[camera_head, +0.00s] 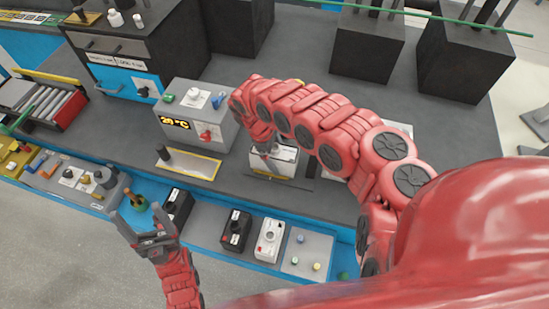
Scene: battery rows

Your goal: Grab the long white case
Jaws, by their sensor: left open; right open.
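A white case (282,162) with a dark top part stands on the grey worktop, partly hidden by my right arm. My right gripper (264,151) is at its upper left side; the fingers are small and I cannot tell whether they touch it. A narrow white box (269,241) with a round knob lies on the front ledge, beside a black one. I cannot tell which of the two white things is the long white case. My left gripper (141,216) is open, with its fingers apart, near the front ledge at the left.
A grey device (197,112) with a temperature display stands left of my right gripper. A shallow tray (189,164) lies in front of it. Black boxes (235,232) and a panel with coloured buttons (306,252) line the front ledge. Large black blocks (366,45) stand at the back.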

